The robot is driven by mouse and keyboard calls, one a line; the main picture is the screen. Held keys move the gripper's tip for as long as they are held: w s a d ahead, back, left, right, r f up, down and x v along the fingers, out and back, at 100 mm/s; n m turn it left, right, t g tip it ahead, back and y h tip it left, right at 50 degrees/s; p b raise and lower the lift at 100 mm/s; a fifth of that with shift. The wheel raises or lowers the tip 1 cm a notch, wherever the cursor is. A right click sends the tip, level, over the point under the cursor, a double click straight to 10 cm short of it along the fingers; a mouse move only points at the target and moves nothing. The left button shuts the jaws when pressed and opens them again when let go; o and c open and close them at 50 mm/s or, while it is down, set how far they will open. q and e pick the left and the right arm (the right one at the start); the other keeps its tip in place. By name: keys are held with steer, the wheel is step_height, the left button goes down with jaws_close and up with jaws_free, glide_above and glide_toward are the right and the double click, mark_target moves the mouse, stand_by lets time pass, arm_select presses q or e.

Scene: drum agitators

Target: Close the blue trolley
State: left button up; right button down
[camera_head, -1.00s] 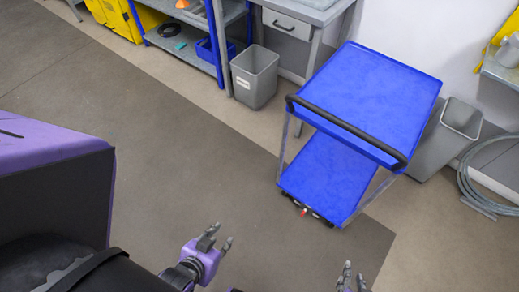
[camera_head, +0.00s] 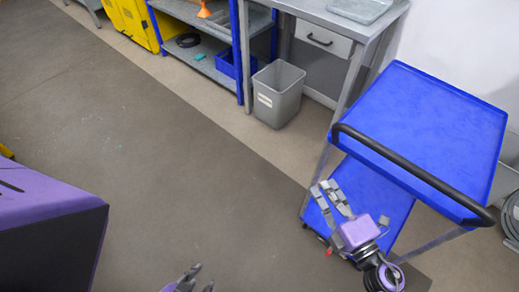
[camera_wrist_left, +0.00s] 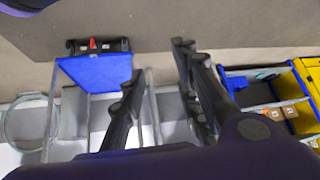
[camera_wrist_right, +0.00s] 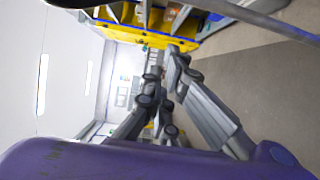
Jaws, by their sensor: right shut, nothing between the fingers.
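The blue trolley (camera_head: 430,125) stands upright on the floor at the right of the head view, with a flat top, a lower shelf (camera_head: 365,185) and a black push handle (camera_head: 410,175) along its near edge. My right gripper (camera_head: 324,188) is shut and empty, in front of the lower shelf in the picture and left of the handle; contact cannot be told. It hides part of the shelf and base. My left gripper (camera_head: 200,278) is at the bottom edge, well left of the trolley. The left wrist view shows its fingers (camera_wrist_left: 158,60) apart and empty, with the trolley's lower shelf (camera_wrist_left: 95,72) beyond.
A grey bin (camera_head: 278,95) stands by a grey workbench (camera_head: 335,20) behind. A blue-framed shelf rack (camera_head: 200,55) and yellow cabinet (camera_head: 133,20) are at the upper left. A coiled hose (camera_head: 511,215) lies at the right edge. The middle floor is clear.

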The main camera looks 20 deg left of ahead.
steer(key=w+a, duration=0.5)
steer(key=w, duration=0.5)
steer(key=shift+p, duration=0.35)
steer(key=shift+w, duration=0.1)
